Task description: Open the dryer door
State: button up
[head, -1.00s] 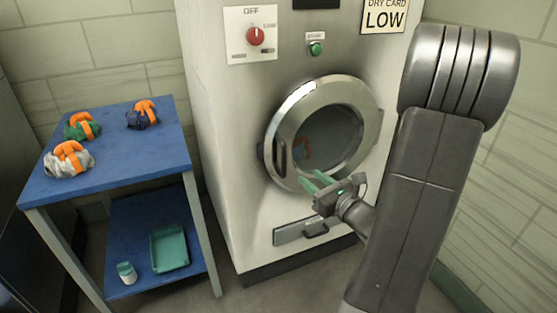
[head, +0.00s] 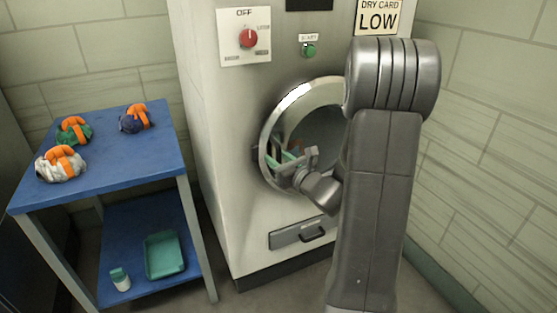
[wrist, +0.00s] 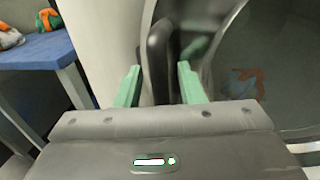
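The dryer (head: 222,190) stands in the middle of the head view with its round, metal-rimmed door (head: 299,97) closed. The door's dark vertical handle (wrist: 158,50) shows in the wrist view, between the two green fingers of my gripper (wrist: 158,85). The fingers are apart, with a visible gap on each side of the handle. In the head view my gripper (head: 283,160) is at the left side of the door and covers the handle. My arm hides the door's right part. An orange and dark item (wrist: 245,85) shows through the door glass.
A blue two-level table (head: 110,170) stands left of the dryer with several orange-strapped bundles on top. Its lower shelf holds a teal tray (head: 165,255) and a small white bottle (head: 121,280). A drawer panel (head: 297,236) with a handle sits below the door.

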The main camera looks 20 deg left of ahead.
grip_shut()
jog(key=shift+d, duration=0.1)
